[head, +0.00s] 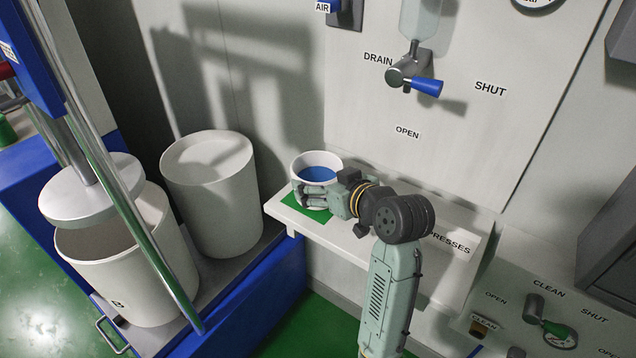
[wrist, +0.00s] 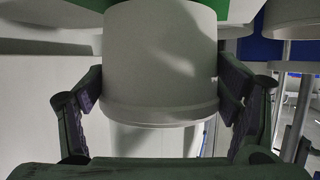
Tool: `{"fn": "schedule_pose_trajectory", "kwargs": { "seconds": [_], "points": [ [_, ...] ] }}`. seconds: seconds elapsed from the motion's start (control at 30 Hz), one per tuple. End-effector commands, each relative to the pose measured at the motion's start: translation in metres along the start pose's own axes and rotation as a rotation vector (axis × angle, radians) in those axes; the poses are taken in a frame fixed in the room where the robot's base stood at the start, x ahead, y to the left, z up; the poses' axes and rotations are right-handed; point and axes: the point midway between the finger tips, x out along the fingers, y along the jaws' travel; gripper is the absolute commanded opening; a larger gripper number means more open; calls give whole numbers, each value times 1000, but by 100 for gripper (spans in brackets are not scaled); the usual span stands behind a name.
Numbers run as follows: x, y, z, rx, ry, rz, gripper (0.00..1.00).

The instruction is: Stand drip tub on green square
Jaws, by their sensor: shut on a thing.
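The drip tub (head: 318,163) is a white round tub with blue inside, upright at the left end of the shelf. My gripper (head: 314,194) is shut on it, with fingers around its side. The green square (head: 304,212) lies on the shelf directly under the tub, partly hidden by the tub and my fingers. In the wrist view the tub (wrist: 160,60) fills the space between both finger pads, and the green square (wrist: 240,10) shows past its base. I cannot tell whether the base touches the square or is slightly above it.
The white shelf (head: 400,252) is clear to the right of my arm. Two large white drums (head: 210,190) (head: 130,270) stand at left on a blue-edged platform. A drain valve with a blue handle (head: 426,87) is on the wall above the shelf.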

Motion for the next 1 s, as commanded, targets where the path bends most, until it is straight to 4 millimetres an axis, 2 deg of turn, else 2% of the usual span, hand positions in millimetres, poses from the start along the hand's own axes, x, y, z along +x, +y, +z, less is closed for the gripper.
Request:
{"fn": "schedule_pose_trajectory", "kwargs": {
  "seconds": [0.03, 0.07, 0.43, 0.47, 0.7, 1.0],
  "points": [
    [0, 0, 11, 1, 1, 1, 42],
    [-2, 0, 12, 0, 1, 1, 42],
    [-1, -1, 14, 0, 0, -1, 42],
    [-2, -1, 14, 0, -1, -1, 84],
    [-2, -1, 13, 0, 0, -1, 100],
    [-2, -1, 13, 0, 0, -1, 100]
  ]
}}
